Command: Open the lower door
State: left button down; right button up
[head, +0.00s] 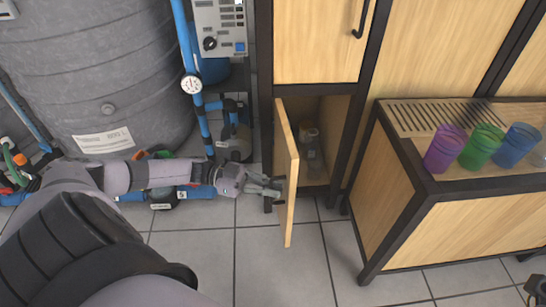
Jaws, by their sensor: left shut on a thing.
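The lower door (288,172) is a light wood panel on the left side of the lower cabinet opening. It stands swung well out toward me, seen nearly edge-on. My left gripper (272,188) is at the outer face of this door, on its left side, shut on the door's handle. The handle itself is mostly hidden by the fingers. Inside the open compartment (335,125) stand a few clear bottles or jars (312,150), partly hidden by the door. My right gripper is not in view.
An upper door (318,40) with a black handle (362,20) is closed above. A grey tank (95,70) and blue pipes (190,60) stand left. A wood counter (400,175) with coloured cups (483,146) stands right. Tiled floor (270,270) in front is free.

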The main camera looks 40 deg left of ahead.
pick_arm(q)
jog(key=c, duration=2)
grip_release()
jog(key=shift+o, duration=0.2)
jog(key=v, duration=1.2)
